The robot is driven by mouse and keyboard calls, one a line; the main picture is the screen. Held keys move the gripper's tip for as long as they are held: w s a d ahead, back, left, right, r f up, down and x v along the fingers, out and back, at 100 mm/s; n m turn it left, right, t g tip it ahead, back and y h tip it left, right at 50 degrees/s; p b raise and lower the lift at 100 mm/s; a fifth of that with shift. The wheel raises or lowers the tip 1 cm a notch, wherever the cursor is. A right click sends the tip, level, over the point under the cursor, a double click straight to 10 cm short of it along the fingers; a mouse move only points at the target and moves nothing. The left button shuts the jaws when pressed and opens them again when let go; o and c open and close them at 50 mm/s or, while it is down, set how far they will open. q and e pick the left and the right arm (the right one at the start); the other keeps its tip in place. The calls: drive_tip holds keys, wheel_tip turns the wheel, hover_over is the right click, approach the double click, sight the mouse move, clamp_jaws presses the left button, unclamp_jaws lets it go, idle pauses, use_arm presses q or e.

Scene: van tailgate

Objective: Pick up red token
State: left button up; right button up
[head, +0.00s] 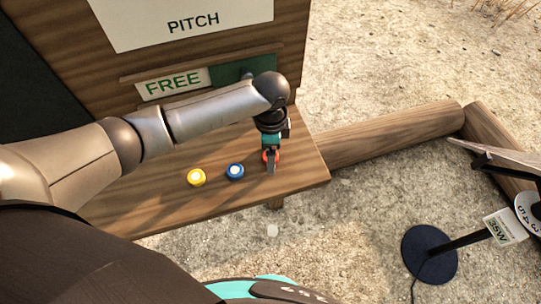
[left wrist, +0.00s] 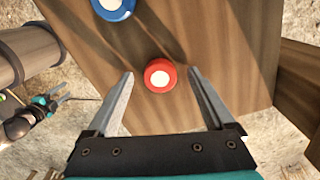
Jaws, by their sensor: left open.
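The red token (left wrist: 160,75), round with a white centre, lies on the wooden board (left wrist: 215,60). In the left wrist view it sits between the tips of my open left gripper (left wrist: 162,85), with gaps on both sides. In the head view my left gripper (head: 270,165) points down over the red token (head: 265,156) and partly hides it. A small teal gripper with grey fingers, which looks like my right one (left wrist: 60,100), shows at the left of the left wrist view.
A blue token (head: 235,171) lies just left of the red one, and a yellow token (head: 196,177) farther left. Behind stands a wooden panel with a PITCH sign (head: 190,24) and a FREE label (head: 174,82). Logs (head: 390,135) and a black stand (head: 430,254) are at the right.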

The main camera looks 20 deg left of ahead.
use_arm(q)
drive_tip(key=shift+c, duration=0.2)
clamp_jaws()
idle(0.4)
